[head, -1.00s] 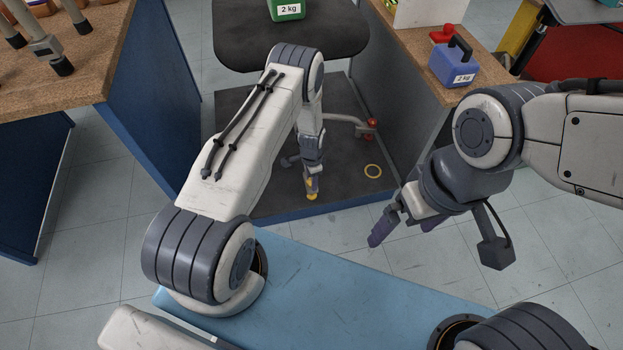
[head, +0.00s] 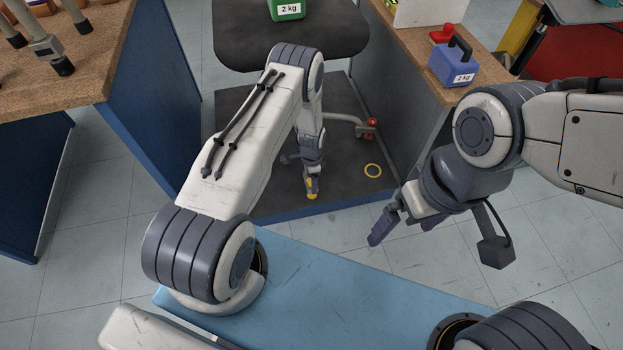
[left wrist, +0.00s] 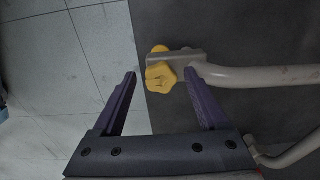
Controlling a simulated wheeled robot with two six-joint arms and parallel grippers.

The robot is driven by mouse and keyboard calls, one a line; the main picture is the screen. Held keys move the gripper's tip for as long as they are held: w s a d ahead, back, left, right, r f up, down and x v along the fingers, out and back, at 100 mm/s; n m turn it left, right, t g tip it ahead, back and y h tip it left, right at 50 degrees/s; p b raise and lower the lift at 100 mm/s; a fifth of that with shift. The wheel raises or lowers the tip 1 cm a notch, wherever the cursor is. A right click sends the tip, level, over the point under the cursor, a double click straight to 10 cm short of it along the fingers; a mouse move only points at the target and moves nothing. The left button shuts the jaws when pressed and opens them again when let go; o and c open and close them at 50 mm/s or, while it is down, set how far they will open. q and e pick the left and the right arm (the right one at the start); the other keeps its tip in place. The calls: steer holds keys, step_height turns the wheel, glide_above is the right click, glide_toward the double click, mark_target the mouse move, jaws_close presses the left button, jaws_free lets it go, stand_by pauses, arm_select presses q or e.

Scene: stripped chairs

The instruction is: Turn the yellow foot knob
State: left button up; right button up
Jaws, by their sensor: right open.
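The yellow foot knob (left wrist: 160,78) is a lobed knob at the end of a beige chair-leg tube (left wrist: 255,76) in the left wrist view. In the head view a small part of the knob (head: 312,196) shows below my left gripper (head: 311,182). In the left wrist view my left gripper (left wrist: 160,72) is open, its purple fingers on either side of the knob. The right finger looks close to the knob; I cannot tell whether it touches. My right gripper (head: 404,232) is open and empty over the floor, right of the mat.
The seat carries a green 2 kg block (head: 287,10). Benches stand left (head: 85,80) and right (head: 420,55); a blue 2 kg weight (head: 455,66) sits on the right one.

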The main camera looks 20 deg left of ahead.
arm_select(q)
steer(key=shift+r, duration=0.1)
step_height(320, 180, up, 10)
steer(key=p, duration=0.4)
steer(key=shift+r, duration=0.15)
stand_by(0.4)
